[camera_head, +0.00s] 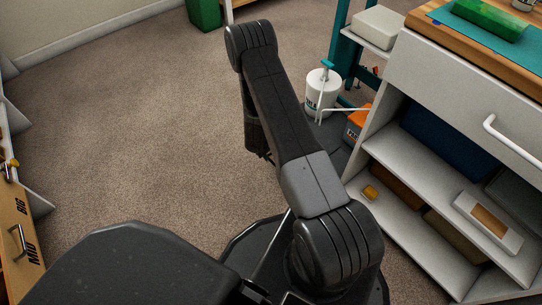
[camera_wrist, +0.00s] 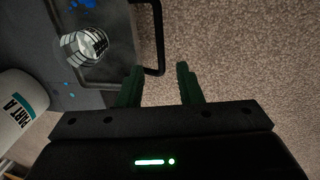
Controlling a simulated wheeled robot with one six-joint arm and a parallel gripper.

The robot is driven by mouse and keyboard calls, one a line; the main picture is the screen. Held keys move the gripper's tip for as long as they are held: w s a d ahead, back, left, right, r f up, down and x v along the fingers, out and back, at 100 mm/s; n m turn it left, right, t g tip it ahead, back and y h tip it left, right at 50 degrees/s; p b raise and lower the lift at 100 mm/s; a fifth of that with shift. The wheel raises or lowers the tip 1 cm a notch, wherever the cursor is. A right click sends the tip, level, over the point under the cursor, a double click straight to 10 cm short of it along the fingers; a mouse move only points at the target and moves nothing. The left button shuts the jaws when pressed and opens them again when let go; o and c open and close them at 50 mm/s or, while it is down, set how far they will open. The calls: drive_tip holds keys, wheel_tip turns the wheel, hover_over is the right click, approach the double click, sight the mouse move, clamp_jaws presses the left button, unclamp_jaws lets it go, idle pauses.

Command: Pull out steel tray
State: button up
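The steel tray (camera_wrist: 112,73) is dark grey with blue spots and fills the upper left of the wrist view. A black looped handle (camera_wrist: 159,40) sticks out from its right edge over the carpet. My gripper (camera_wrist: 159,68) is open, with two green fingers pointing up the picture. The lower corner of the handle shows between the fingertips; I cannot tell whether the fingers are level with it. A shiny round cup (camera_wrist: 72,50) stands on the tray. In the head view my gripper is mostly hidden behind my arm.
A white PART A container (camera_wrist: 18,108) is left of my gripper; a white pump bucket (camera_head: 322,92) shows in the head view. A white shelf cabinet (camera_head: 440,65) stands right. Open carpet (camera_head: 130,120) lies left.

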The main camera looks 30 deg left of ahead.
wheel_tip(320, 180, up, 8)
drive_tip(key=s+p, duration=0.1)
drive_tip(key=p, duration=0.1)
drive_tip(key=shift+s+a+f, duration=0.15)
drive_tip(key=shift+a, duration=0.1)
drive_tip(key=f+b, duration=0.1)
drive_tip(key=f, duration=0.3)
drive_tip(key=w+f+b, duration=0.1)
drive_tip(key=f+b, duration=0.1)
drive_tip(key=f, duration=0.3)
drive_tip(key=w+d+f+b, duration=0.1)
drive_tip(key=f+b, duration=0.1)
drive_tip(key=f, duration=0.3)
drive_tip(key=shift+w, duration=0.15)
drive_tip(key=shift+w+r+p, duration=0.15)
drive_tip(key=shift+r+p, duration=0.15)
drive_tip(key=shift+w+d+f, duration=0.1)
drive_tip(key=shift+w+d, duration=0.1)
drive_tip(key=shift+w, duration=0.15)
